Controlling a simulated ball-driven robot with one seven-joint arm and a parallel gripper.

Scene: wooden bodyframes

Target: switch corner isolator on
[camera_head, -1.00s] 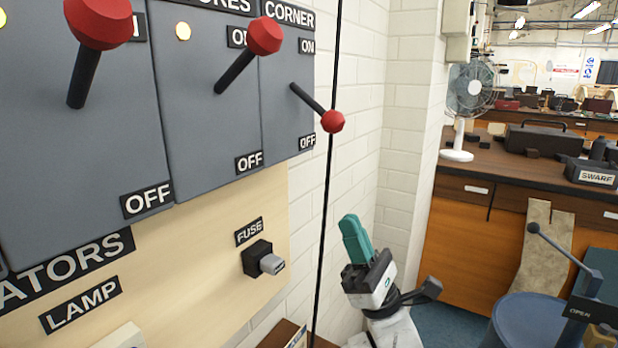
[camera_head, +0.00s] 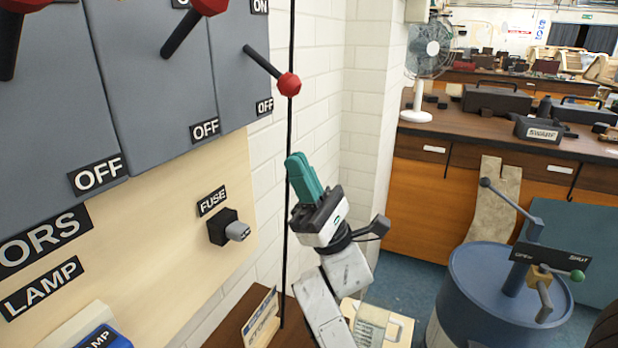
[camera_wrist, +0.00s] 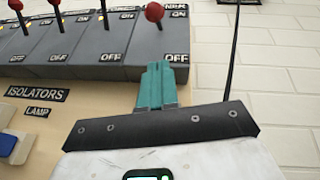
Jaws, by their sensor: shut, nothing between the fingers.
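The corner isolator is the rightmost grey box (camera_head: 240,75) on the wall panel. Its black lever with a red ball knob (camera_head: 289,84) points down and right, near the OFF label. In the wrist view the red knob (camera_wrist: 154,12) shows above my fingertips, slightly left. My gripper (camera_head: 297,160) has teal fingers shut with nothing between them. It is below the knob and apart from it, pointing up. In the wrist view my gripper (camera_wrist: 157,68) overlaps the lower edge of the corner box, whose OFF label (camera_wrist: 178,58) is beside the fingertips.
Other isolator boxes with red-knobbed levers (camera_head: 180,35) are to the left. A fuse holder (camera_head: 228,229) sits below them. A black vertical cable (camera_head: 287,220) runs down the white brick wall. A blue drum (camera_head: 500,295) with a valve handle stands at the right.

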